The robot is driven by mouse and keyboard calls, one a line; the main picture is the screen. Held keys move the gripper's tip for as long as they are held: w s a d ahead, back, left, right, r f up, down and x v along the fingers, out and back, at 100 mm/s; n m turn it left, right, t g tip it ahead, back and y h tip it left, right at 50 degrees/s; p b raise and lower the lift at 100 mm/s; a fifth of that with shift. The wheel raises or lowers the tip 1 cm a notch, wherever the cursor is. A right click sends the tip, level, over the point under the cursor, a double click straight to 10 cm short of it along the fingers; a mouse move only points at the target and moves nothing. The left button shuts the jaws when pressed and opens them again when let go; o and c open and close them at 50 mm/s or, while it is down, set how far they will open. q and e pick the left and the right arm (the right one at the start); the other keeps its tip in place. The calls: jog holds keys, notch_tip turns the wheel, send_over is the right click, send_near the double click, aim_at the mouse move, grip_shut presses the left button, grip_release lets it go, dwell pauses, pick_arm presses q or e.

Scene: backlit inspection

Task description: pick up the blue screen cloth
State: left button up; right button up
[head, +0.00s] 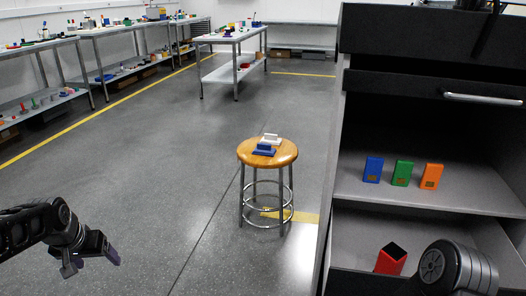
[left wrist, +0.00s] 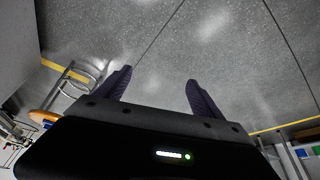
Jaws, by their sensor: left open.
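My left gripper (head: 91,263) is at the lower left, open and empty, well apart from the stool. In the left wrist view, its two fingers (left wrist: 159,76) are spread over bare floor. My right gripper is not in view; part of my right arm shows at lower right.
A dark shelf unit (head: 345,185) stands at right, with blue (head: 373,170), green (head: 402,173) and orange (head: 432,176) boxes, and a red open box (head: 391,259) below. Benches with small items line the left and back. The floor (head: 150,175) between my left gripper and the stool is clear.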

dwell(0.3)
pick_arm(q)
jog(key=s+d+f+g+h, duration=0.1)
jog(key=s+d+f+h, duration=0.1)
jog(key=d+f, duration=0.9)
jog(key=s+d+f+h, duration=0.2)
jog(key=s+d+f, duration=0.1)
jog(key=d+f, duration=0.8)
jog(key=s+d+f+g, duration=0.1)
jog(key=s+d+f, duration=0.4)
jog(key=s, duration=0.4)
jog(key=s+d+f+g, duration=0.1)
jog(key=s+d+f, duration=0.4)
jog(key=s, duration=0.3)
jog(key=shift+s+d+f+h, duration=0.3)
jog(key=shift+s+d+f, duration=0.1)
jog(key=shift+d, duration=0.1)
